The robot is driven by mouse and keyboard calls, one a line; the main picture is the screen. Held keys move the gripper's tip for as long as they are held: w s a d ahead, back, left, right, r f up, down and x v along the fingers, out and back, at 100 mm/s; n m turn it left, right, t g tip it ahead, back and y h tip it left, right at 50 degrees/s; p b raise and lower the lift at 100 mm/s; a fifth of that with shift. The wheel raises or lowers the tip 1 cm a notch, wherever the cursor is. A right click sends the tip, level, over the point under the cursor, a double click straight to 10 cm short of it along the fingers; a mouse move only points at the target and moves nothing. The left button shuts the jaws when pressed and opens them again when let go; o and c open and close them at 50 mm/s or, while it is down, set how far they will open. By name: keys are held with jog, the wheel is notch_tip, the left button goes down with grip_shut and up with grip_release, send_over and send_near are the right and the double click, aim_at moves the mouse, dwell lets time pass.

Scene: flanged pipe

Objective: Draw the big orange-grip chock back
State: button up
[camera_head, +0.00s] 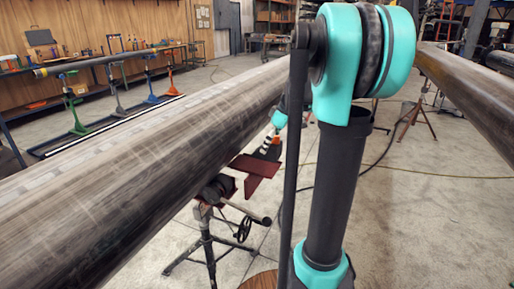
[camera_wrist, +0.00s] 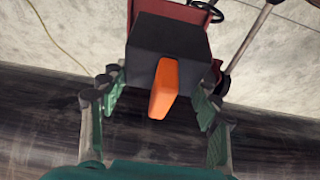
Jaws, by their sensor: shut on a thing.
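The big chock is a dark grey block (camera_wrist: 155,42) with an orange grip (camera_wrist: 163,88), centred in the wrist view. My gripper (camera_wrist: 165,76) has one green-padded finger on each side of the block and is shut on it. The orange grip points back between the fingers toward my palm. In the head view my gripper (camera_head: 268,147) is small and partly hidden behind my arm, next to the large pipe. The chock's underside and far faces are hidden.
The large grey pipe (camera_head: 130,160) runs diagonally beside my arm. A dark red bracket (camera_head: 257,172) sits below my gripper, near a pipe stand (camera_head: 208,238) with a handwheel. Another pipe (camera_head: 470,90) lies at right. Open floor (camera_head: 420,215) lies between.

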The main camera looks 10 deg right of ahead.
aim_at(278, 144)
jog(key=s+d+r, duration=0.1)
jog(key=s+d, duration=0.1)
jog(key=d, duration=0.1)
jog(key=shift+r, duration=0.4)
jog(key=w+a+f, duration=0.1)
jog(key=a, duration=0.1)
jog(key=w+a+f, duration=0.3)
jog(key=w+a, duration=0.1)
jog(key=a, duration=0.1)
jog(key=shift+f, duration=0.4)
jog(key=shift+s+f, duration=0.1)
jog(key=shift+f, duration=1.05)
jog(key=shift+f, duration=0.2)
jog(key=o, duration=1.7)
jog(key=shift+r, duration=0.1)
jog(key=shift+r, duration=3.5)
